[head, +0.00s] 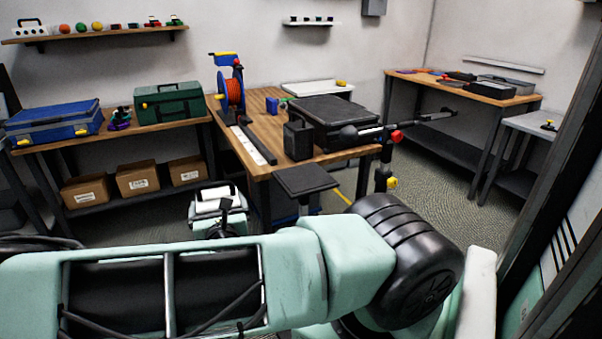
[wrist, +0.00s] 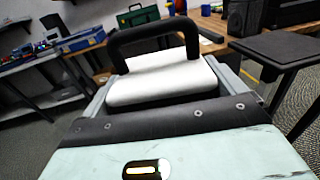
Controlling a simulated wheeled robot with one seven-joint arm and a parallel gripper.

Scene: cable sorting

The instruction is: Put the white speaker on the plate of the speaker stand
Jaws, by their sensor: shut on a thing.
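The white speaker (wrist: 155,80) is between the jaws of my gripper (wrist: 168,82) in the wrist view. A black loop like a handle arches above it. In the head view the white speaker (head: 212,196) shows beyond my arm, left of the stand, with my gripper (head: 215,208) around it, partly hidden. The black flat plate of the speaker stand (head: 305,180) is to the right of the speaker, apart from it and bare. The plate also shows at the upper right of the wrist view (wrist: 280,47).
A wooden table (head: 262,158) behind the plate holds a black speaker (head: 298,140), a black case (head: 330,110) and an orange cable reel (head: 232,92). A blue toolbox (head: 52,122) and a green toolbox (head: 168,102) stand on the left bench. Floor shows right of the stand.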

